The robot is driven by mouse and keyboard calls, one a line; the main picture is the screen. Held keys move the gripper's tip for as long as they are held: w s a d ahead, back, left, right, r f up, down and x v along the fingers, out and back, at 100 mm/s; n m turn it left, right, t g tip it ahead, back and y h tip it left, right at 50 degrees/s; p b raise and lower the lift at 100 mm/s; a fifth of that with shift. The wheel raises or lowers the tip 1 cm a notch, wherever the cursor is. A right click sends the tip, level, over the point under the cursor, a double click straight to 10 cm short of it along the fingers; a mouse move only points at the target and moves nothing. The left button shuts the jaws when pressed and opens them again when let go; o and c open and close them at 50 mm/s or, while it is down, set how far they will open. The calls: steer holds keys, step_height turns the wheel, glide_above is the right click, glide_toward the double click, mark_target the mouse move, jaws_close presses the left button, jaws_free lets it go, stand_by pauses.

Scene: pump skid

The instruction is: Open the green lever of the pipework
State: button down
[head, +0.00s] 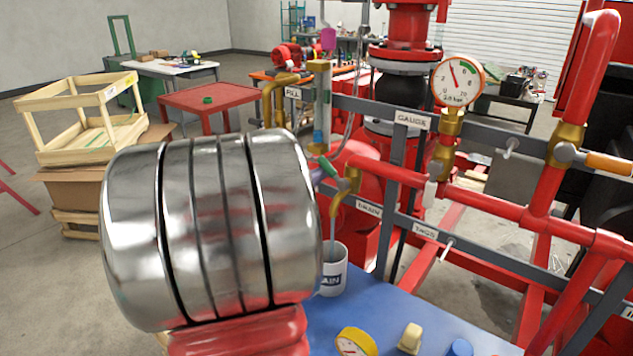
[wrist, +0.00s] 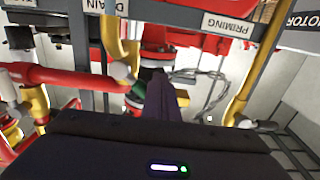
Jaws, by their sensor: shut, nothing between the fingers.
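In the head view the green lever (head: 327,166) sits on a brass drain valve (head: 347,185), left of the red pipe and above the DRAIN label (head: 368,208). In the wrist view my gripper (wrist: 160,76) is shut and empty, its dark fingers pointing up the picture. The brass valve (wrist: 123,50) is just left of the fingertips. A small green part of the lever (wrist: 136,110) shows beside the fingers; the rest is hidden. I cannot tell whether they touch. In the head view my large metal arm link hides most of the gripper.
A white mug (head: 333,272) marked "AIN" stands below the drain spout on the blue surface (head: 375,315). A thin pale streak seems to run from spout to mug. Red pipes and grey rails (head: 480,145) crowd the right. A pressure gauge (head: 459,82) stands above. A PRIMING label (wrist: 229,24) is nearby.

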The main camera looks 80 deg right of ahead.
mark_target(327, 164)
steer(key=shift+s+a+r, duration=0.15)
steer(key=shift+s+r, duration=0.1)
steer(key=shift+r, duration=0.35)
steer(key=shift+s+a+r, duration=0.1)
steer(key=shift+s+r, duration=0.15)
steer(key=shift+r, duration=0.35)
steer(key=shift+s+a+r, duration=0.2)
steer(key=shift+s+r, duration=0.35)
steer(key=shift+s+a+r, duration=0.3)
steer(key=shift+s+r, duration=0.05)
steer(key=shift+s, duration=0.3)
steer(key=shift+w, duration=0.1)
steer(key=shift+w+d, duration=0.25)
steer(key=shift+w, duration=0.15)
